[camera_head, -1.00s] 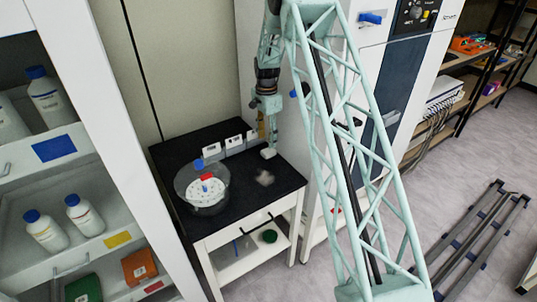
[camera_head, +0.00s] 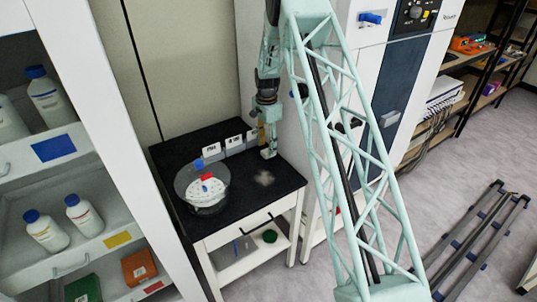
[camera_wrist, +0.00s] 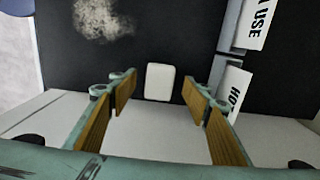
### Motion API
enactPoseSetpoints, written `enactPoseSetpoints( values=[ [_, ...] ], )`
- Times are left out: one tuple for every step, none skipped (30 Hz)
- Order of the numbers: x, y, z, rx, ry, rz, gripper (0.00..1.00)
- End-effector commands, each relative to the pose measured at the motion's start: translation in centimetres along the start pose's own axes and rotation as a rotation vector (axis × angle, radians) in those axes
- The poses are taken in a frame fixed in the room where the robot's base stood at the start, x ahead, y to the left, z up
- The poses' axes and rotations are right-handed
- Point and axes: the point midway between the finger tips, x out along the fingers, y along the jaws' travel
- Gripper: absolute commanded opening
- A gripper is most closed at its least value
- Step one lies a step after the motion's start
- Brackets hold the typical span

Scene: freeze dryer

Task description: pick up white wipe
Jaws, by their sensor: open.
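The white wipe (camera_wrist: 160,82) is a small white block with rounded corners on the black table top. In the wrist view it lies between the fingertips of my gripper (camera_wrist: 162,90), with dark gaps on both sides. My gripper is open, and its tan inner pads face each other. In the head view my gripper (camera_head: 268,146) points down at the back right of the table, and the wipe (camera_head: 268,154) is partly hidden by the fingers. I cannot tell the exact height of the fingertips above the table.
Small white label stands (camera_head: 234,142) line the table's back edge; in the wrist view the HOT label (camera_wrist: 234,92) is close to the right finger. A pale powdery patch (camera_head: 264,178) lies in front. A clear round container (camera_head: 202,190) stands left.

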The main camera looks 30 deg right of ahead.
Motion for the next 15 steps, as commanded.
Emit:
enactPoseSetpoints(
  values=[
    [0.7,0.1,0.0,0.000,-0.001,0.002,0.44],
    [1.1,0.0,0.0,0.000,-0.001,0.001,0.44],
    [1.5,0.0,0.0,0.000,0.000,0.001,0.44],
    [1.7,0.0,0.0,0.000,0.000,0.000,0.44],
    [2.0,0.0,0.0,0.000,0.000,0.000,0.44],
    [2.3,0.0,0.0,0.000,0.000,0.000,0.44],
    [2.5,0.0,0.0,0.000,0.000,0.000,0.44],
    [2.6,0.0,0.0,0.000,0.000,0.000,0.44],
    [2.8,0.0,0.0,0.000,0.000,0.000,0.44],
    [2.9,0.0,0.0,0.000,0.000,0.000,0.44],
    [3.0,0.0,0.0,0.000,0.000,0.000,0.44],
    [3.0,0.0,0.0,0.000,0.000,0.000,0.44],
    [3.0,0.0,0.0,0.000,0.000,0.000,0.44],
    [3.0,0.0,0.0,0.000,0.000,0.000,0.44],
    [3.0,0.0,0.0,0.000,0.000,0.000,0.44]
  ],
)
